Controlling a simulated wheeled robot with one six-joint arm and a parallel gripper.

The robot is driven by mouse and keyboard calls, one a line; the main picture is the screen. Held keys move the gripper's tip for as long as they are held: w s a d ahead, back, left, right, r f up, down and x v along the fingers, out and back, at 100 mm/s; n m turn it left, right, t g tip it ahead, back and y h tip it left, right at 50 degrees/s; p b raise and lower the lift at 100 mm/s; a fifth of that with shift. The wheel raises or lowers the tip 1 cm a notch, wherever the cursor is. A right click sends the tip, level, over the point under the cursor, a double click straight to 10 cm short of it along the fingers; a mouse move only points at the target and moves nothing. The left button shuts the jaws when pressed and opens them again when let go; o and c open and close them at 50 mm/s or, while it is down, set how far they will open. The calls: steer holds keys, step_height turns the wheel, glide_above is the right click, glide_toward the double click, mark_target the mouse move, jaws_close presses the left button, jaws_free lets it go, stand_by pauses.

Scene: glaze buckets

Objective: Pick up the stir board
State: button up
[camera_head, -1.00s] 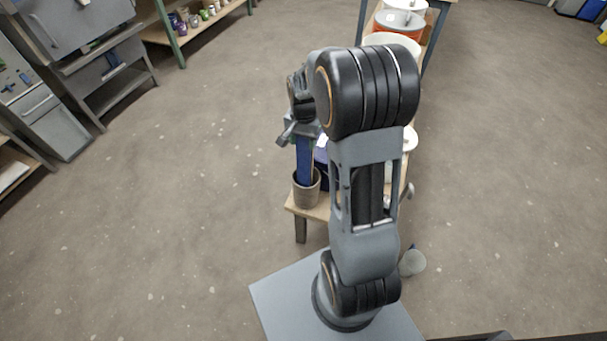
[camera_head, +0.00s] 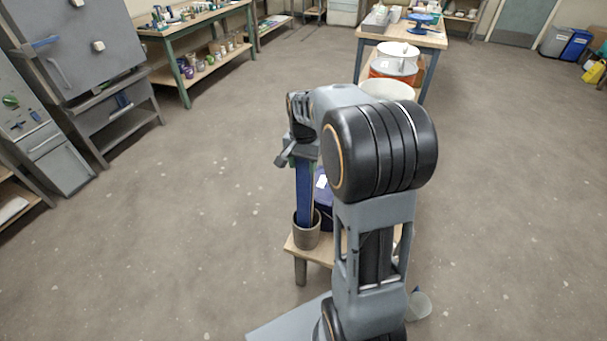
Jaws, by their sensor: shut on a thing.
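The stir board (camera_head: 304,192) is a long, narrow blue board. It stands nearly upright, with its lower end inside a grey-brown pot (camera_head: 306,236). The pot sits on the near left corner of a low wooden bench (camera_head: 314,252). My gripper (camera_head: 301,160) is shut on the top of the board, directly above the pot. My arm hides part of the gripper and much of the bench. The board's bottom end is hidden inside the pot.
A dark blue bucket (camera_head: 323,196) stands close behind the board, partly hidden. A pale bucket (camera_head: 387,90) and an orange-and-white bucket (camera_head: 396,64) stand farther back. A small pale container (camera_head: 418,305) is right of my arm. The floor to the left is open.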

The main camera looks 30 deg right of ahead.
step_height(320, 180, up, 10)
steer(key=shift+r+p, duration=0.15)
steer(key=shift+p, duration=0.4)
steer(key=s+a+b, duration=0.1)
steer(key=s+a, duration=1.1)
steer(key=a, duration=0.1)
steer(key=shift+a+r, duration=0.15)
steer(key=shift+r, duration=0.2)
steer(key=shift+s, duration=0.1)
